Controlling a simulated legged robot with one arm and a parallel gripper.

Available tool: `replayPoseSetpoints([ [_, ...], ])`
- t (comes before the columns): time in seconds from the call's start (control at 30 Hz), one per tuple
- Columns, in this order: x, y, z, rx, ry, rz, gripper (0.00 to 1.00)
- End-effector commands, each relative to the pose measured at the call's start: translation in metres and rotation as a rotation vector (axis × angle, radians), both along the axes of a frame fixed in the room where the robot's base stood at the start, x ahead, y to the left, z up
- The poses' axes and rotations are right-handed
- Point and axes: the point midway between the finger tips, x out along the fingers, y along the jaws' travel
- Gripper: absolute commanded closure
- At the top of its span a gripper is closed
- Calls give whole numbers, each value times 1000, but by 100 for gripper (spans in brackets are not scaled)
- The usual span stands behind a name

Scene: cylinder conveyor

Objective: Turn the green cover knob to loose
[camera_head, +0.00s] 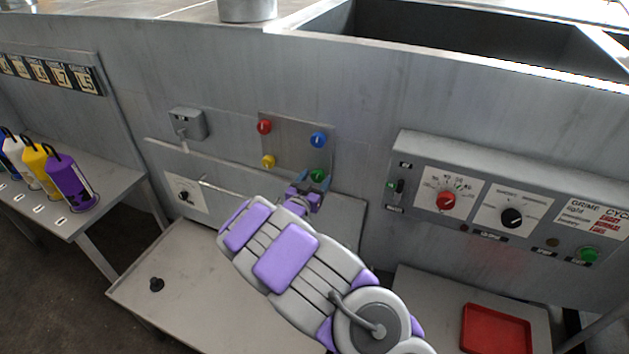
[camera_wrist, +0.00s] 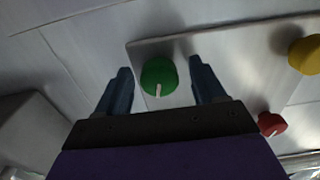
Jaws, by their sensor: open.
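The green cover knob (camera_wrist: 159,77) is round with a white pointer line and sits on a metal plate (camera_head: 292,143) on the machine's front. In the wrist view it lies between the two blue fingers of my gripper (camera_wrist: 158,88), which are apart with a gap on each side of it. I cannot tell whether the fingers reach around it in depth. In the head view my gripper (camera_head: 314,186) is at the plate's lower right, and the green knob (camera_head: 318,175) is partly hidden by it.
The plate also bears a red knob (camera_head: 264,126), a blue knob (camera_head: 318,139) and a yellow knob (camera_head: 268,161). A control panel (camera_head: 410,160) with dials is to the right. A red tray (camera_head: 495,329) lies lower right. Bottles, including a purple one (camera_head: 70,184), stand left.

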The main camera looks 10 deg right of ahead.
Motion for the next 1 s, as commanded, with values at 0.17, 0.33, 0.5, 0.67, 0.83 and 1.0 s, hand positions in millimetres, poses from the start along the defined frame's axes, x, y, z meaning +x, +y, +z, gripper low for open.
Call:
replayPoseSetpoints([
  [0.17,0,1,0,-1,1,0,36],
  [0.33,0,2,0,-1,0,0,52],
  [0.5,0,2,0,-1,1,1,68],
  [0.67,0,3,0,-1,1,2,83],
  [0.83,1,3,1,-16,12,2,87],
  [1.0,1,3,2,-79,56,3,86],
])
